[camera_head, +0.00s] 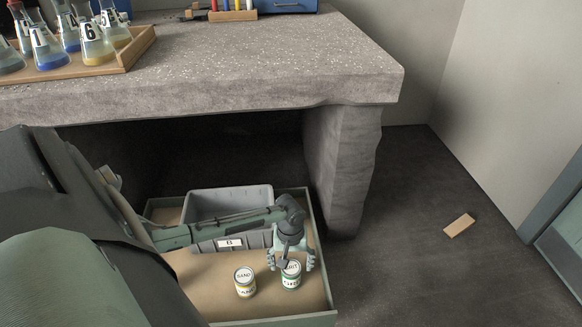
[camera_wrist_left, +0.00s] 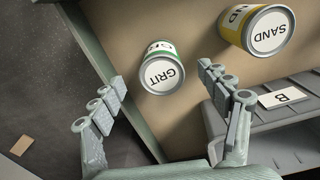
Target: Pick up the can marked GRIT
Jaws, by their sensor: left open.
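The can marked GRIT (camera_head: 291,281) stands upright on the tan floor of a shallow green-walled tray (camera_head: 329,296), with a white lid and a green band. In the left wrist view the GRIT can (camera_wrist_left: 163,72) shows its lid between and just beyond my fingertips. My left gripper (camera_head: 290,262) is open and above the can, partly covering it in the head view. Its two fingers (camera_wrist_left: 162,82) stand to either side of the can in the left wrist view. My right gripper is not in view.
A yellow-banded SAND can (camera_head: 244,284) stands to the left of the GRIT can. A grey crate marked B (camera_head: 205,245) sits behind them in the tray. The stone bench (camera_head: 250,75) overhangs behind, with a thick leg (camera_head: 342,165). A wooden block (camera_head: 459,225) lies on the floor.

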